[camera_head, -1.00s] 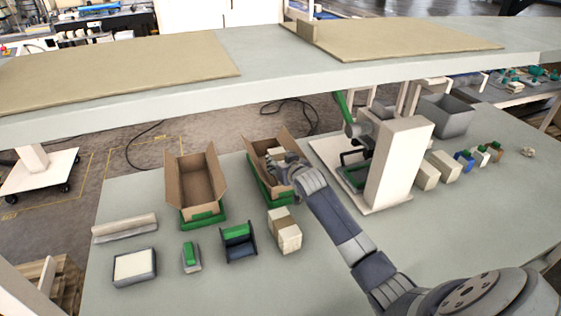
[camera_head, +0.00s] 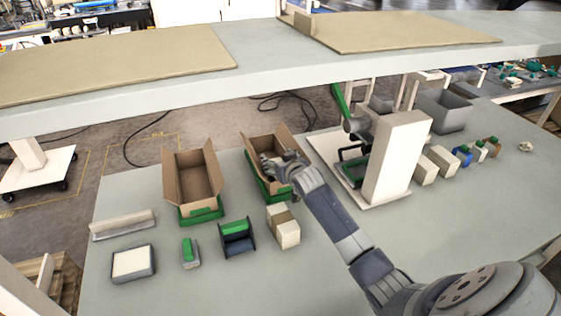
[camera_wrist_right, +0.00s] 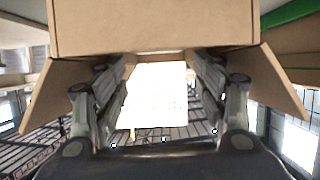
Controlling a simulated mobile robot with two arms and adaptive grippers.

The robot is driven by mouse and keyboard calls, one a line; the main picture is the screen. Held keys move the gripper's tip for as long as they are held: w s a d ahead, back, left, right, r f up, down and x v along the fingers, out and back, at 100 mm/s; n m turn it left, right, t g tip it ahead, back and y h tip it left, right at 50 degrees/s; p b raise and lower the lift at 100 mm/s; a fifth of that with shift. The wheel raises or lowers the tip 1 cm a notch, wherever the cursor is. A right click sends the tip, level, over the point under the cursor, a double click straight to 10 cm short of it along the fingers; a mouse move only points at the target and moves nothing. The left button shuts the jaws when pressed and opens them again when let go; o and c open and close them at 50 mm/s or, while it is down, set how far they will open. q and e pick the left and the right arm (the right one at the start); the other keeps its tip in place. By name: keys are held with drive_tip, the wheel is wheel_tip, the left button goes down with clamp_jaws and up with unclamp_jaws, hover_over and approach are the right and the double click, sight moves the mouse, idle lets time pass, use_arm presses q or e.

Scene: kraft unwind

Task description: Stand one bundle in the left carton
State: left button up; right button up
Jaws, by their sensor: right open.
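The left carton (camera_head: 195,183) stands open on the table, tall brown flaps up over a green base; it looks empty inside. The right carton (camera_head: 249,160) stands beside it. My right gripper (camera_head: 279,160) is at the mouth of the right carton, fingers apart. In the right wrist view, the open fingers (camera_wrist_right: 160,100) flank a bright, washed-out pale block (camera_wrist_right: 155,95), with brown carton board (camera_wrist_right: 155,25) close by; I cannot tell whether they touch the block. A cream bundle with a tan band (camera_head: 283,226) stands on the table in front of the right carton. My left gripper is out of view.
A white post (camera_head: 397,158) on a board stands right of the cartons. Pale blocks (camera_head: 426,169) and small coloured items line up beyond it. A raised shelf (camera_head: 270,75) spans behind.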

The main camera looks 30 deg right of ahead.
drive_tip(key=shift+r, duration=0.55)
drive_tip(key=shift+s+a+r, duration=0.1)
drive_tip(key=shift+s+r, duration=0.05)
drive_tip(key=shift+s, duration=0.05)
drive_tip(key=v, duration=1.1)
drive_tip(key=shift+s+b, duration=0.3)
drive_tip(key=shift+b, duration=0.1)
drive_tip(key=shift+r, duration=0.1)
